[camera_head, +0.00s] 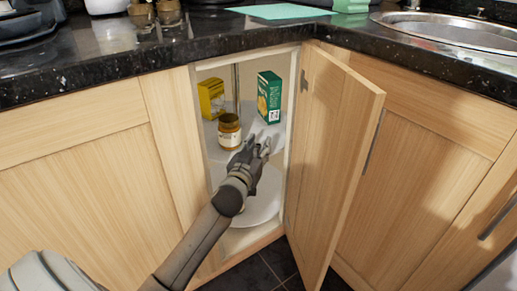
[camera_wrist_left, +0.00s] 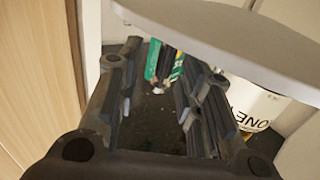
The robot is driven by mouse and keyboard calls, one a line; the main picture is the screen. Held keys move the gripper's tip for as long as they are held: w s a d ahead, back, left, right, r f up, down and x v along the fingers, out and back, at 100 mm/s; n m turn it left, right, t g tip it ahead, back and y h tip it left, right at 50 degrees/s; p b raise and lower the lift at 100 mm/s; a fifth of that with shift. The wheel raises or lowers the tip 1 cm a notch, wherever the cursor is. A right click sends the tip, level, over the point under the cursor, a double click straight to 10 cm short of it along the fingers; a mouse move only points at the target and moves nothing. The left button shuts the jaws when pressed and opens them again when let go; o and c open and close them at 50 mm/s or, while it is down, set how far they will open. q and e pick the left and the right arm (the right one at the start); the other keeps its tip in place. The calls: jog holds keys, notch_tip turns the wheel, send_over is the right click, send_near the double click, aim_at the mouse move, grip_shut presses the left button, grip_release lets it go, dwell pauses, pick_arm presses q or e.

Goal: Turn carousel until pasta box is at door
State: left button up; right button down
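The corner cabinet stands open and shows a round carousel shelf (camera_head: 216,160). On it are a green box (camera_head: 269,97) at the right, a yellow box (camera_head: 211,98) at the back left and an amber jar with a pale label (camera_head: 229,132) in front. I cannot read which box is pasta. My left gripper (camera_head: 257,149) is in the opening, right of the jar and in front of the green box. In the left wrist view the fingers (camera_wrist_left: 168,68) stand apart, with a green and white thing (camera_wrist_left: 153,60) between or beyond them. A pale disc edge (camera_wrist_left: 230,35) crosses close by. My right gripper is not seen.
The open door (camera_head: 335,150) stands to the right of the opening. A lower round shelf (camera_head: 265,200) lies below. The dark granite counter (camera_head: 230,38) overhangs the front. A white item with black lettering (camera_wrist_left: 255,108) shows at right in the wrist view.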

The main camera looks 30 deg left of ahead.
pick_arm(q)
grip_shut()
dwell(0.3)
jog(key=shift+a, duration=0.1)
